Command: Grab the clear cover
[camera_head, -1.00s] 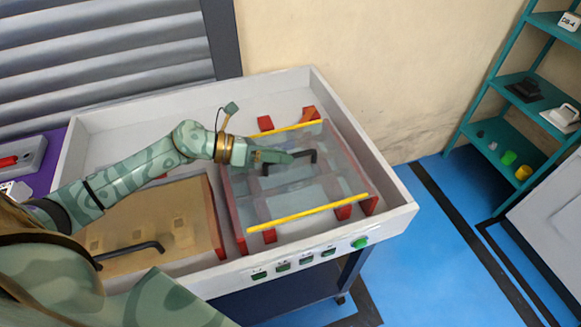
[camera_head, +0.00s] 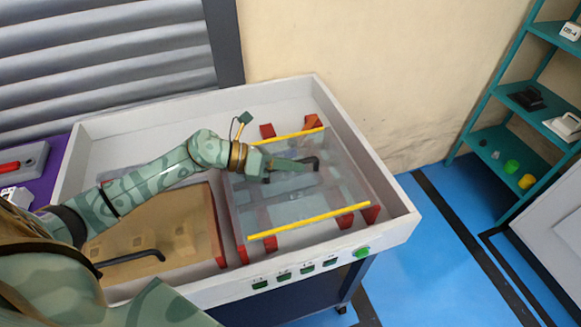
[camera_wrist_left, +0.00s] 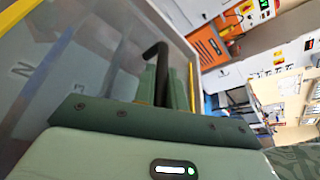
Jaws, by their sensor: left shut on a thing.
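The clear cover (camera_head: 318,200) is a see-through panel with yellow strips along two edges and a black bar handle (camera_head: 315,164). It lies over red supports in the right half of the white tray-like bench. My left gripper (camera_head: 292,165) is at the handle and shut on it. In the left wrist view the black handle (camera_wrist_left: 154,50) rises from between the fingers of my left gripper (camera_wrist_left: 160,85), with the clear panel (camera_wrist_left: 60,60) behind. The fingertips are partly hidden there. My right gripper is not in view.
A tan cover (camera_head: 190,235) with its own black handle (camera_head: 130,258) lies in the left half of the bench. The bench's raised white rim (camera_head: 385,180) surrounds both. Green buttons (camera_head: 362,252) line the front. A teal shelf (camera_head: 500,100) stands at the right.

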